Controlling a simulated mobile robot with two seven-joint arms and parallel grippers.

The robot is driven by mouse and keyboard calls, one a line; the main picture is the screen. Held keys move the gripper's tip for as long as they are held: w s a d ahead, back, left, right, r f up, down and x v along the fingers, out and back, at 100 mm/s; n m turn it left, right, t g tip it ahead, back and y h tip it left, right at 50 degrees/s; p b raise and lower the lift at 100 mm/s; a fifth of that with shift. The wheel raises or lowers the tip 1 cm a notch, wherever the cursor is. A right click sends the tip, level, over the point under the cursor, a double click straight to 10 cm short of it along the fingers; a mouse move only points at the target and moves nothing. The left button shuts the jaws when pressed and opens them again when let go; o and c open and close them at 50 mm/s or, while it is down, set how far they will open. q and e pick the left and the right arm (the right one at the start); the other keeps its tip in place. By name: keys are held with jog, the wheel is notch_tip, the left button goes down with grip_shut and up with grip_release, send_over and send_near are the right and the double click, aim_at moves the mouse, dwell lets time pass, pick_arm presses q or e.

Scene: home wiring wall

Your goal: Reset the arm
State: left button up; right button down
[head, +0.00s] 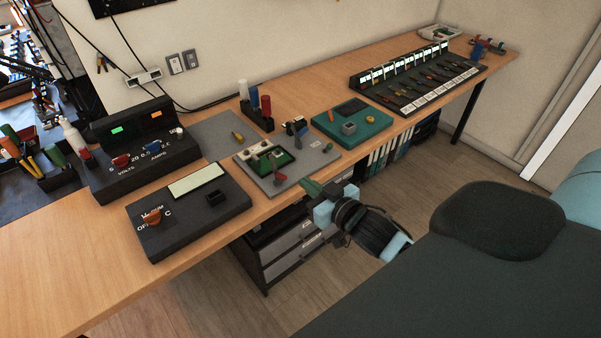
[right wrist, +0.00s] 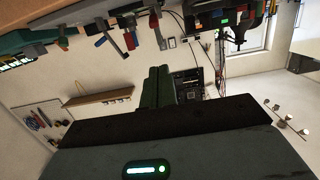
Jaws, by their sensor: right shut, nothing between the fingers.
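My right gripper (head: 313,188) is at the front edge of the wooden workbench (head: 95,268), just in front of the grey board with the green circuit board (head: 275,162). Its dark green fingers are shut together with nothing between them. In the right wrist view the closed fingers (right wrist: 158,88) point out over the dark gripper body, with the bench items along the top of the picture. The right arm reaches in from the lower right. My left gripper is in neither view.
A dark meter box (head: 190,212) and a power supply (head: 140,160) stand on the left of the bench. A teal station (head: 352,122) and a long tool rack (head: 420,80) stand to the right. Drawers (head: 290,250) are under the bench. Bare floor lies in front.

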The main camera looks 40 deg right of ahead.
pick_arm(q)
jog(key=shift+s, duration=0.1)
